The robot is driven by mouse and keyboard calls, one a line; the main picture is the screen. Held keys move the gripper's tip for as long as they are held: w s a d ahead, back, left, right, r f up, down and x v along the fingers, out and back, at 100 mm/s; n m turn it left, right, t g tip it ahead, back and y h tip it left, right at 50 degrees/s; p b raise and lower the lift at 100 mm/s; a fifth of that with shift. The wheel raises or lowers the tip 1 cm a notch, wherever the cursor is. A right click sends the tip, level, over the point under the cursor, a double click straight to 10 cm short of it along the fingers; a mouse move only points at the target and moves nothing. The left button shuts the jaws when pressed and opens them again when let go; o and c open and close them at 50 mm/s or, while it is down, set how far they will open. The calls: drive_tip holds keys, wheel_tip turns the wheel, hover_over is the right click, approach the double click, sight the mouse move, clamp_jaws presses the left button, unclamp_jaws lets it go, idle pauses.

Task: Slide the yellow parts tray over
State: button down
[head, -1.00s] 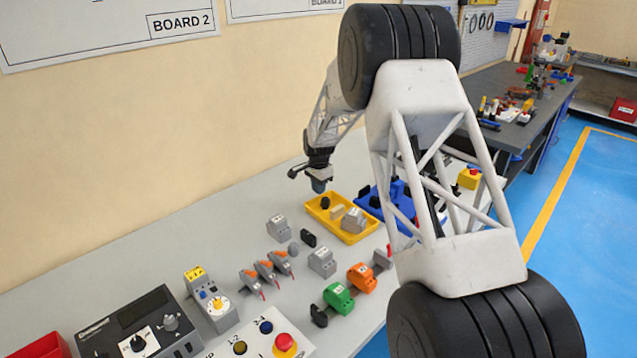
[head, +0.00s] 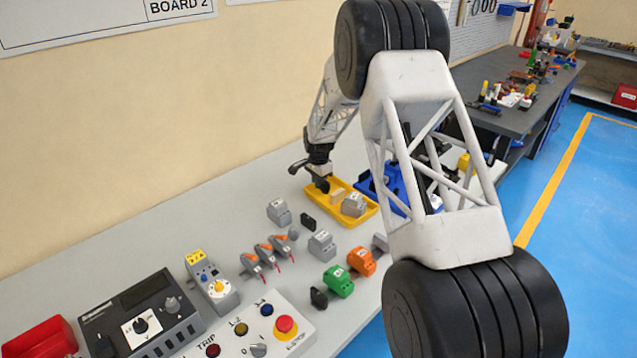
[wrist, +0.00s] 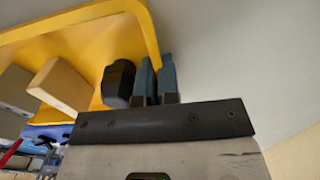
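The yellow parts tray (head: 366,214) lies on the grey bench in front of the wall. It holds a dark knob-like part, a beige block (head: 337,195) and a grey module (head: 353,205). My gripper (head: 322,187) is down at the tray's far left end. In the wrist view my gripper's two blue-grey fingers (wrist: 157,75) stand close together on either side of the tray's yellow wall (wrist: 148,35). I cannot tell whether they press on it. The black part (wrist: 118,82) is right beside one finger, inside the tray.
A blue tray (head: 395,185) stands just right of the yellow one, partly behind my arm. A grey module (head: 279,212) and a black part (head: 308,221) lie close in front. Bare bench lies left of the tray along the wall.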

sight(332, 188)
drive_tip(key=shift+s+d, duration=0.1)
drive_tip(key=shift+d, duration=0.05)
drive_tip(key=shift+s+d, duration=0.9)
drive_tip(key=shift+d, duration=0.25)
drive_tip(key=shift+s+d, duration=0.9)
drive_tip(key=shift+d, duration=0.2)
drive_tip(key=c, duration=1.3)
unclamp_jaws()
drive_tip(key=shift+o, duration=0.2)
drive_tip(key=shift+r, duration=0.1)
wheel_tip(332, 188, up, 8)
drive_tip(key=shift+f, duration=0.2)
